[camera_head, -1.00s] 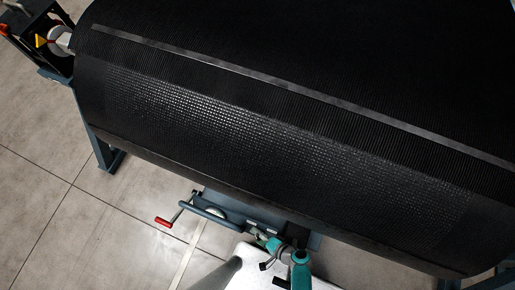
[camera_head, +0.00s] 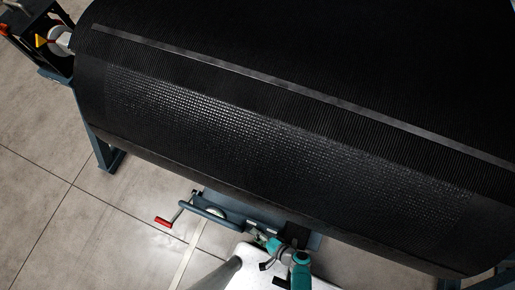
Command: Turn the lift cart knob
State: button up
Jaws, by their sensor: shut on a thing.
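The lift cart (camera_head: 314,241) is a blue-grey frame partly under the big black roll, at the bottom middle. My gripper (camera_head: 256,237) is small and dark, at the end of my teal-jointed arm, against the near side of the cart. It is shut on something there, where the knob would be. The knob itself is too small and too covered to make out.
The wide black belt roll (camera_head: 270,135) fills the upper right and overhangs the cart. A dark stand with a yellow warning sign (camera_head: 41,40) is at the top left. The tiled floor (camera_head: 60,190) is clear at the left.

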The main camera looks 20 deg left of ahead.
jog(key=shift+t, duration=0.3)
jog(key=o, duration=1.1)
jog(key=shift+r, duration=0.1)
jog(key=shift+r, duration=4.95)
